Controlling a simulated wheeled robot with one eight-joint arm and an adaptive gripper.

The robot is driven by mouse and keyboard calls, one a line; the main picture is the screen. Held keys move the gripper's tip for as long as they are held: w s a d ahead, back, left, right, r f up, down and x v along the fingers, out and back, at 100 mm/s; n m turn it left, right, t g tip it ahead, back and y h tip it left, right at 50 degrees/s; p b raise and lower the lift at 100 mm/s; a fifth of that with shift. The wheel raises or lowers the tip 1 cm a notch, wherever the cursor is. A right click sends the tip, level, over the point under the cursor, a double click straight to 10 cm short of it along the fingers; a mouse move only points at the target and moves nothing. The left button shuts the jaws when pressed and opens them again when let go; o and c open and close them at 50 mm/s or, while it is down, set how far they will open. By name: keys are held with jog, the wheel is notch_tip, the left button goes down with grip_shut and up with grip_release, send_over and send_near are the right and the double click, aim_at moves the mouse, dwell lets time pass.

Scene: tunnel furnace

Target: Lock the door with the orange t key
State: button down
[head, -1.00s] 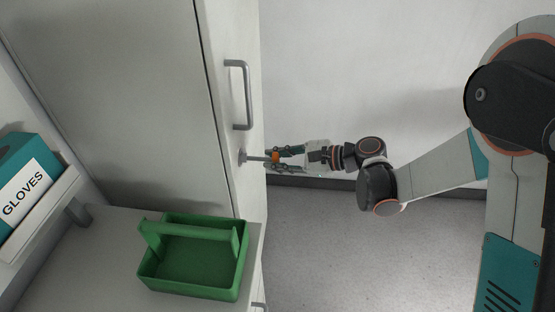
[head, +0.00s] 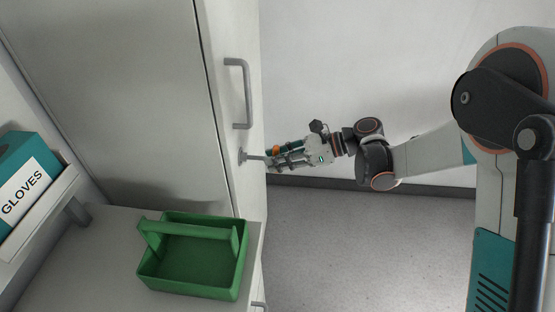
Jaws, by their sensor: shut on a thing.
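The orange T key (head: 276,150) shows as a small orange piece between the fingers of my gripper (head: 274,158). Its grey shank (head: 256,157) runs left to the round lock (head: 242,155) on the door's face; the tip is at the lock. My gripper is shut on the key's handle, and its fingers hide most of it. The white cabinet door (head: 228,130) stands at the left with a grey bar handle (head: 239,95) above the lock. The door looks closed.
A green open tray with a handle (head: 190,288) stands on a light counter (head: 95,285) below the door. A teal gloves box (head: 28,165) sits on a shelf at the far left. Right of the door are open floor (head: 340,240) and a bare wall.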

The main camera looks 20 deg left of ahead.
jog(key=shift+m+g, duration=0.3)
jog(key=shift+m, duration=0.1)
jog(key=shift+n, duration=0.3)
jog(key=w+d, duration=0.2)
jog(key=d, duration=0.4)
jog(key=shift+d+b, duration=0.35)
jog(key=shift+b, duration=0.1)
dwell(0.5)
